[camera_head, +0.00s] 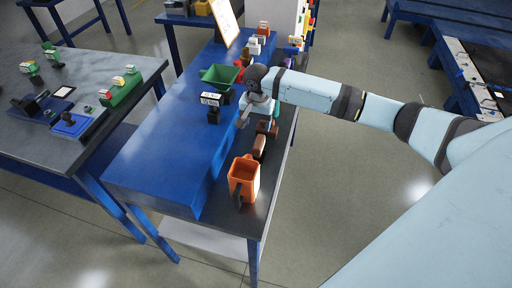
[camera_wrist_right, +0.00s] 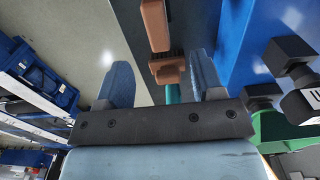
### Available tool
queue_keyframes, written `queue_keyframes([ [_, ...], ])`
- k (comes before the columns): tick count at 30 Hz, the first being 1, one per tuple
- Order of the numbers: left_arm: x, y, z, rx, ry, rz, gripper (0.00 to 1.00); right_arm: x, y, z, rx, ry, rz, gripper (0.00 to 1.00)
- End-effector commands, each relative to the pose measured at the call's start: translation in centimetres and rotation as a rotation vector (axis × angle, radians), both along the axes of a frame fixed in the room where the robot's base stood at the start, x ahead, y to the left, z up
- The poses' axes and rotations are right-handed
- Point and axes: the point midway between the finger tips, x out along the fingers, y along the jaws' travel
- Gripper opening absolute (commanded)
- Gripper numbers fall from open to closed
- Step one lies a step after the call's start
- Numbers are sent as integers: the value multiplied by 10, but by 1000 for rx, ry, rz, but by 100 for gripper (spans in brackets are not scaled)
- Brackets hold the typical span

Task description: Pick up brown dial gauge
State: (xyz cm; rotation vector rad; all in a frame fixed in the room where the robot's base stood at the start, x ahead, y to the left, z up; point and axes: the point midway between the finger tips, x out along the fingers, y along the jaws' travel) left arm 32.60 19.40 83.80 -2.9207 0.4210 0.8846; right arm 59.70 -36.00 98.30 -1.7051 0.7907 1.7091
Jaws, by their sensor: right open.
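Two brown pieces sit on the dark strip of the table in the head view: a blocky one (camera_head: 268,127) and a rounded, longer one (camera_head: 259,147) nearer the orange bin. I cannot tell for sure which is the brown dial gauge. In the right wrist view a long brown piece (camera_wrist_right: 155,24) lies ahead, and a brown block (camera_wrist_right: 166,69) with a teal part behind it shows between the fingers. My right gripper (camera_wrist_right: 160,76) is open, its blue-grey fingers on either side of the block with no clear contact. In the head view the gripper (camera_head: 250,112) hangs beside the blocky piece. My left gripper is not in view.
An orange bin (camera_head: 244,176) stands at the table's near end. A green bin (camera_head: 220,74) and a black stand with a white label (camera_head: 211,101) are on the blue raised surface (camera_head: 160,150). Several small coloured items stand farther back. Another table (camera_head: 30,135) is at the left.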

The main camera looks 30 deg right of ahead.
Motion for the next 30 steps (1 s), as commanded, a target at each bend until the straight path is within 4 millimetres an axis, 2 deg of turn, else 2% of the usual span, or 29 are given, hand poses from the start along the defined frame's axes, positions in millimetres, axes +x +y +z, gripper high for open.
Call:
queue_keyframes([
  [3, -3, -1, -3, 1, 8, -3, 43, 0, 0, -25, 0, 1, 0, 62],
  [6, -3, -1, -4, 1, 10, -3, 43, 0, 0, -40, 1, 1, 0, 62],
  [14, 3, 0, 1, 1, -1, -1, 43, 0, -2, -60, -1, 1, 1, 62],
  [21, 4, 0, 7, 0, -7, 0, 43, 0, -7, -95, 1, 1, 2, 62],
  [25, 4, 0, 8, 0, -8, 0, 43, 0, -7, -104, 1, -1, 2, 62],
  [30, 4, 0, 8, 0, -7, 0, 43, 0, -7, -105, 0, -1, 3, 62],
])
